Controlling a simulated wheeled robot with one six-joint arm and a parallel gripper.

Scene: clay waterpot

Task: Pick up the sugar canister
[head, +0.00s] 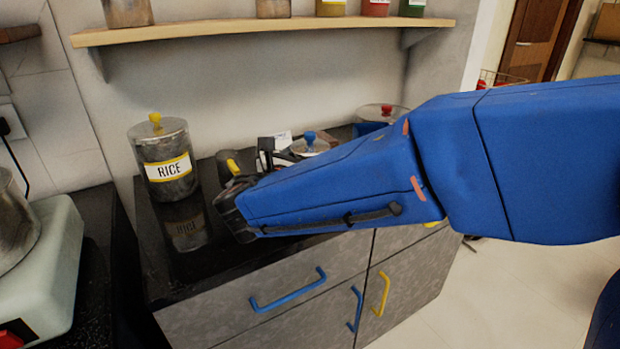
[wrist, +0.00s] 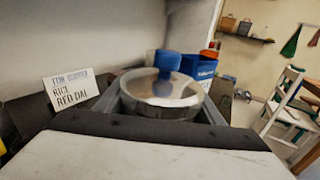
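A metal canister with a blue knob on its lid (head: 311,147) stands on the dark counter, mostly hidden behind my arm in the head view. Its label is hidden, so I cannot read whether it says sugar. In the wrist view its shiny lid and blue knob (wrist: 165,88) are in the middle. My gripper (wrist: 160,112) has its dark fingers apart, one on each side of this canister. I cannot tell whether they touch it. In the head view my arm crosses from the right, and the gripper (head: 268,158) is partly hidden by it.
A RICE canister (head: 165,160) with a yellow knob stands left on the counter. A red-knobbed canister (head: 382,111) is behind my arm. A list card (wrist: 72,88) stands close to the fingers. A wooden shelf (head: 260,27) overhangs the back. A blue box (wrist: 199,68) is beyond.

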